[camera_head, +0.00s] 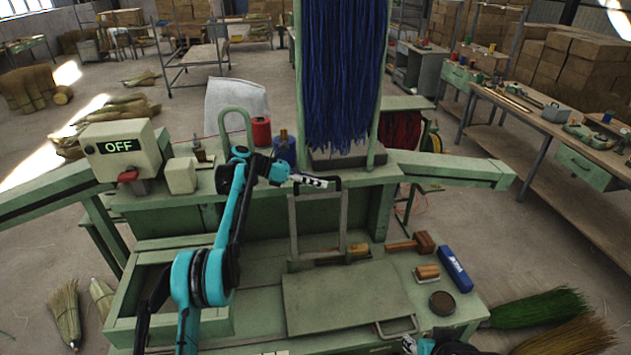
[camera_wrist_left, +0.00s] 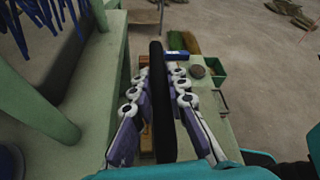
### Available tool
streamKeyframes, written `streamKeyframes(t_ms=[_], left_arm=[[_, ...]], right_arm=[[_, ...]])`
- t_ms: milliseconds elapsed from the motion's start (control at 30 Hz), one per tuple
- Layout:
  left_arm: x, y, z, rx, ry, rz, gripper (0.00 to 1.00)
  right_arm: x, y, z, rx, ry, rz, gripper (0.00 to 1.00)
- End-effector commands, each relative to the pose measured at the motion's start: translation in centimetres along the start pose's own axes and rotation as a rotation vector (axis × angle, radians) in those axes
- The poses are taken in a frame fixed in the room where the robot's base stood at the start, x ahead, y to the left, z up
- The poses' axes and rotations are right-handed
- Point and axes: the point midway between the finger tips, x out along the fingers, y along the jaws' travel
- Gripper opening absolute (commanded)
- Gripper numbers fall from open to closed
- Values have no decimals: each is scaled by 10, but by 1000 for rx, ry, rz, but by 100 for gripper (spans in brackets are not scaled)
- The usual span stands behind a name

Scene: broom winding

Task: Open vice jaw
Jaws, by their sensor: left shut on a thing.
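The vice jaw's lever (camera_head: 343,218) is a grey-green U-shaped frame standing upright on the green bench, with a black grip across its top. My left gripper (camera_head: 312,182) is at that grip, reaching in from the left. In the left wrist view the black grip (camera_wrist_left: 160,75) runs between the fingers of my left gripper (camera_wrist_left: 158,95), which is shut on it. The jaw at the lever's foot is partly hidden, so its opening cannot be told. Only a bit of my right gripper (camera_head: 410,345) shows at the bottom edge; its fingers are not clear.
Blue bristles (camera_head: 342,75) hang behind the lever. A wooden mallet (camera_head: 423,243), a blue box (camera_head: 456,270), a wooden brush (camera_head: 427,272) and a round tin (camera_head: 442,303) lie on the right. A control box (camera_head: 124,155) reading OFF stands left. A flat green plate (camera_head: 345,300) lies in front.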

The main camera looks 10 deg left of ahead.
Motion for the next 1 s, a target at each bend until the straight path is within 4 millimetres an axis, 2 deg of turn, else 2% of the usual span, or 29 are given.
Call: streamKeyframes(t_ms=[433, 467, 500, 533, 1000], left_arm=[[0, -1, 2, 1, -4, -1, 0], [0, -1, 2, 1, -4, -1, 20], [0, -1, 2, 1, -4, -1, 30], [0, -1, 2, 1, -4, -1, 36], [-2, 0, 0, 1, -1, 0, 36]], right_arm=[[0, 0, 0, 0, 0, 0, 40], [0, 0, 0, 0, 0, 0, 40], [0, 0, 0, 0, 0, 0, 40], [0, 0, 0, 0, 0, 0, 40], [0, 0, 0, 0, 0, 0, 40]])
